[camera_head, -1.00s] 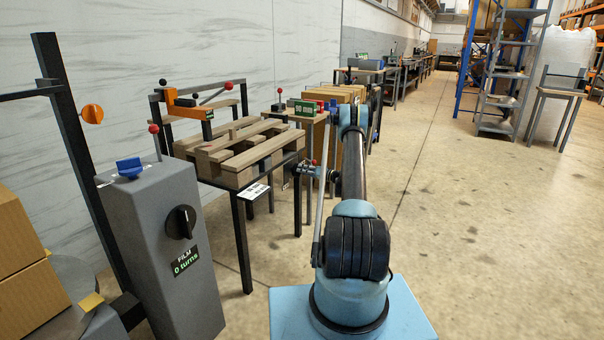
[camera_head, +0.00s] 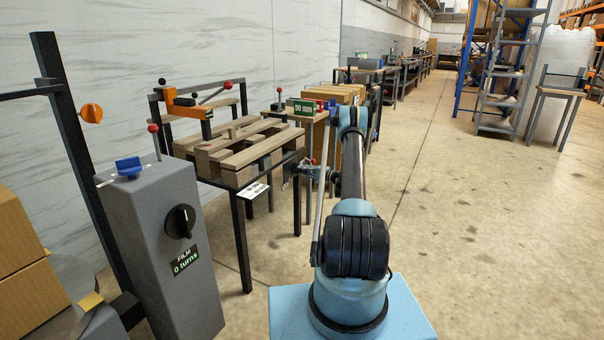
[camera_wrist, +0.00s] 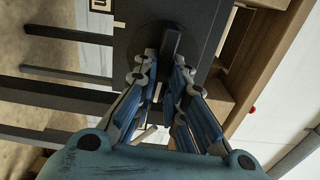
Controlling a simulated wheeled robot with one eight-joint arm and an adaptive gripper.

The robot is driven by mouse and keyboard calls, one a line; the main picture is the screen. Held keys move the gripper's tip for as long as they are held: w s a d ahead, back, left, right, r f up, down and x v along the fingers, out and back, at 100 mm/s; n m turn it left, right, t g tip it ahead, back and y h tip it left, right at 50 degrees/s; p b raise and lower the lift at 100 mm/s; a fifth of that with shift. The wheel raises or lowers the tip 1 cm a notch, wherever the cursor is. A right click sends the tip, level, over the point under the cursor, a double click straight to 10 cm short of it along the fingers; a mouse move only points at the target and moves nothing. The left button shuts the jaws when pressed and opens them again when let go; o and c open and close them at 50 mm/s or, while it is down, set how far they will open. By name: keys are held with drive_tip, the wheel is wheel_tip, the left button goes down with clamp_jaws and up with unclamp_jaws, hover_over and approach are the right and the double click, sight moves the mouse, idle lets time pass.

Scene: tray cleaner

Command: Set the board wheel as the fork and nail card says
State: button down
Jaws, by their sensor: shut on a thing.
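A dark round wheel (camera_wrist: 146,38) with a raised bar grip (camera_wrist: 171,45) sits on the face of a dark grey box (camera_wrist: 204,22) in the wrist view. My gripper (camera_wrist: 168,73) is shut on the wheel's bar, with a blue-padded finger on either side. In the head view my gripper (camera_head: 306,172) is small, at the right end of the pallet table, and the wheel cannot be made out. A white card (camera_head: 257,191) hangs at the table's front edge; its print is too small to read. A wooden pallet (camera_head: 236,176) lies on that table.
A grey film post (camera_head: 160,250) with a black knob and a display reading "FILM 0 turns" stands at front left. Cartons (camera_head: 22,250) are at far left. An orange clamp arm (camera_head: 186,108) is over the pallet.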

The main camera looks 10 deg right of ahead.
drive_tip(key=shift+d+f+m, duration=0.15)
drive_tip(key=shift+d+m, duration=0.05)
drive_tip(key=shift+m, duration=0.4)
drive_tip(key=c, duration=1.6)
unclamp_jaws()
drive_tip(key=shift+f, duration=0.1)
drive_tip(key=shift+c, duration=0.2)
drive_tip(key=shift+a, duration=0.1)
drive_tip(key=v, duration=1.2)
